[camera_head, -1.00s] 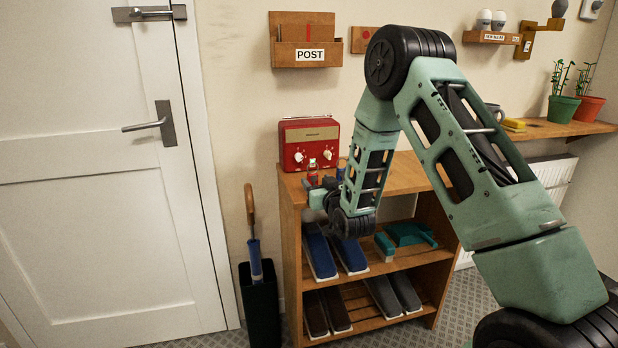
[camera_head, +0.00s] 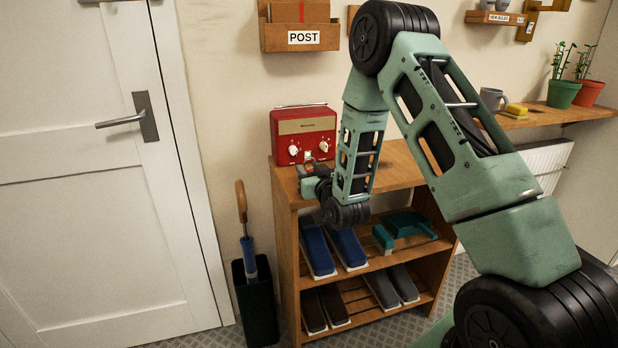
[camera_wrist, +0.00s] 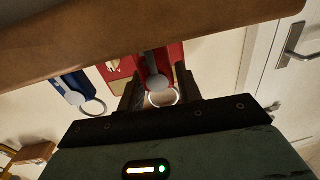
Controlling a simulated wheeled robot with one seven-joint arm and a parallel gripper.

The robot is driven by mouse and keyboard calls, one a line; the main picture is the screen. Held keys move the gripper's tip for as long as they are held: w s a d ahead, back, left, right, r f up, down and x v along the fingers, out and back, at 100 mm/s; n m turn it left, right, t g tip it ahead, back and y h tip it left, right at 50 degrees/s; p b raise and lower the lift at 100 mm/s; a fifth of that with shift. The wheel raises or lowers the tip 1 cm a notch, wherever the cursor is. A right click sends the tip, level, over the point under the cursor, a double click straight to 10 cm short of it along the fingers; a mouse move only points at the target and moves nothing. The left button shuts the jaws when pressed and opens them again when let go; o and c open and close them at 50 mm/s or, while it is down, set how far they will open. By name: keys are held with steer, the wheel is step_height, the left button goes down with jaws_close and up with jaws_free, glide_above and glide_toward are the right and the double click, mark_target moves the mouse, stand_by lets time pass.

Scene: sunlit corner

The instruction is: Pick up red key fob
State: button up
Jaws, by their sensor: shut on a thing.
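The red key fob (camera_wrist: 153,58) has a grey strap and a metal ring, and shows in the wrist view between the two dark fingers of my gripper (camera_wrist: 160,92). My gripper is shut on it. In the head view my gripper (camera_head: 308,172) is at the left front of the cabinet top, in front of the red radio; the fob cannot be made out there. A blue key fob (camera_wrist: 68,82) with its own ring is to the left of the red one in the wrist view, apart from my gripper.
The red radio (camera_head: 303,135) stands close behind my gripper on the wooden cabinet (camera_head: 398,168). An umbrella stand (camera_head: 256,303) is at the left by the door. The cabinet top right of the radio looks clear.

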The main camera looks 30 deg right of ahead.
steer(key=shift+r, duration=0.15)
steer(key=shift+c, duration=0.4)
step_height(320, 180, up, 10)
steer(key=shift+f, duration=0.15)
steer(key=shift+p, duration=0.3)
